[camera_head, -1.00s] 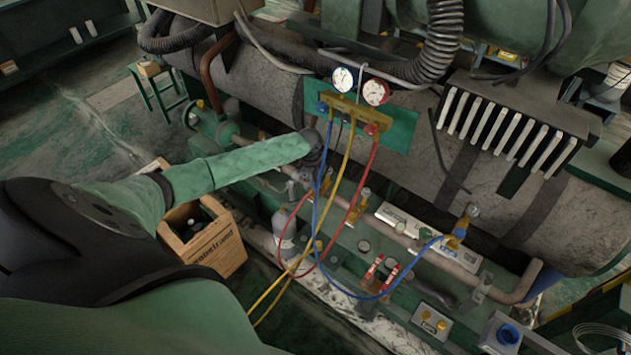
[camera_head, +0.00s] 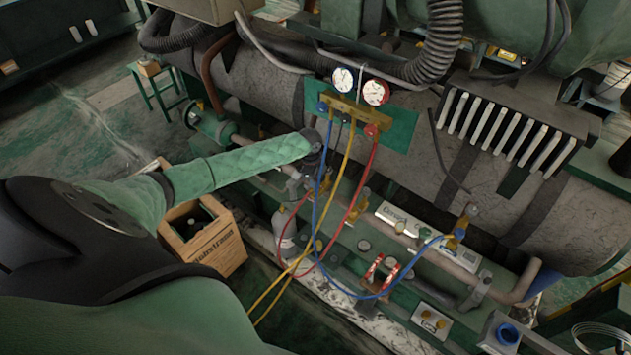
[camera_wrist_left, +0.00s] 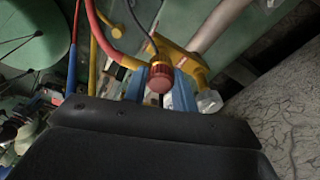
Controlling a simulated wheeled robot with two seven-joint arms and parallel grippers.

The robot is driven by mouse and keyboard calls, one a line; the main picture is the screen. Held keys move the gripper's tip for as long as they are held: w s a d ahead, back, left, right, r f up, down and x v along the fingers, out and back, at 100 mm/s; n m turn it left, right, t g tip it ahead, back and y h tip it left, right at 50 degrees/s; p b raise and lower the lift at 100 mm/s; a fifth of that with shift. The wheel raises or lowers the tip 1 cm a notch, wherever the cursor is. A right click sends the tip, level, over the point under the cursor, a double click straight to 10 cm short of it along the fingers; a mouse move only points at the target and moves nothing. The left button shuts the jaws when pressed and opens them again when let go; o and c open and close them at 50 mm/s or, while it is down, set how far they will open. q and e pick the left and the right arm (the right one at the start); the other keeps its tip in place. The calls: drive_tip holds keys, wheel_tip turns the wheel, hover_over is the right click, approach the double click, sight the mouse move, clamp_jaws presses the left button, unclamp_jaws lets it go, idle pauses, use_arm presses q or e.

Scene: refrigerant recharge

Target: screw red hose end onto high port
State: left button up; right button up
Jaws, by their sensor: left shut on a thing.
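My left gripper (camera_head: 318,166) is at a brass valve (camera_head: 327,184) on the green skid, left of the picture's middle. In the left wrist view my left gripper's blue fingers (camera_wrist_left: 160,84) are shut on the red hose end (camera_wrist_left: 159,77), one on each side. The red hose (camera_wrist_left: 97,30) runs from it to the upper left. The hose end sits at the brass valve body (camera_wrist_left: 184,57), which carries the high port. The port's threads are hidden, so I cannot tell how far it is seated. My right gripper is not in view.
The gauge manifold (camera_head: 350,108) hangs on a green plate, with red, blue and yellow hoses (camera_head: 284,292) draping down close to my gripper. The blue hose (camera_head: 392,290) runs to a brass valve (camera_head: 459,232) at right. A wooden crate (camera_head: 222,244) stands below my forearm.

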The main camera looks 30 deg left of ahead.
use_arm(q)
drive_tip(key=shift+f+b, duration=0.5)
drive_tip(key=shift+f, duration=0.45)
idle(0.7)
drive_tip(key=shift+m, duration=0.3)
drive_tip(key=shift+m+b, duration=0.7)
drive_tip(key=shift+m, duration=0.8)
drive_tip(key=shift+f+m+g+b, duration=0.1)
drive_tip(key=shift+m+g+b, duration=0.3)
drive_tip(key=shift+m, duration=0.5)
drive_tip(key=shift+m+b, duration=0.35)
drive_tip(key=shift+m, duration=0.55)
